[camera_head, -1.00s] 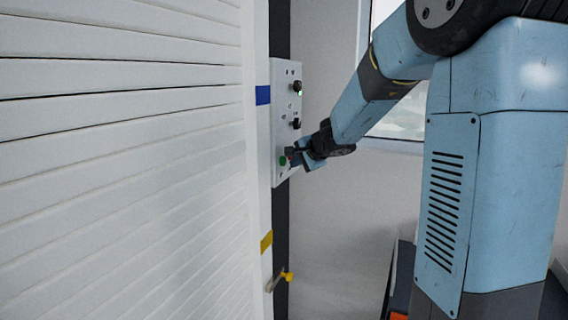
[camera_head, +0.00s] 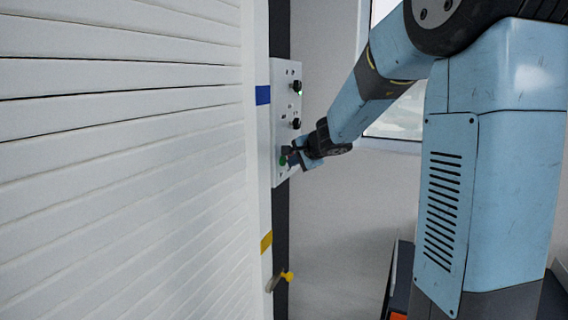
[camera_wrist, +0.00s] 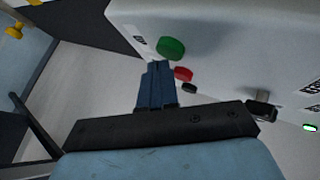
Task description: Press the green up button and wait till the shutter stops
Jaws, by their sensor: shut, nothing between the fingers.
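The green button (camera_head: 283,160) sits low on a white control box (camera_head: 287,90) beside the shutter (camera_head: 120,150). In the wrist view the green button (camera_wrist: 171,47) stands out from the box (camera_wrist: 235,30), just beyond my fingertips. A red button (camera_wrist: 184,74) and a small black one (camera_wrist: 189,88) are beside it. My gripper (camera_head: 291,155) is at the lower part of the box; in the wrist view its blue fingers (camera_wrist: 158,68) are closed together and empty. The tips are very near the green button, but I cannot tell whether they touch it. The shutter's white slats fill the left of the head view.
Two dark knobs (camera_head: 296,124) and a lit green lamp (camera_head: 299,93) are higher on the box. A yellow-ended handle (camera_head: 287,276) sticks out below, near blue (camera_head: 263,95) and yellow (camera_head: 266,242) tape marks. A window is behind my arm.

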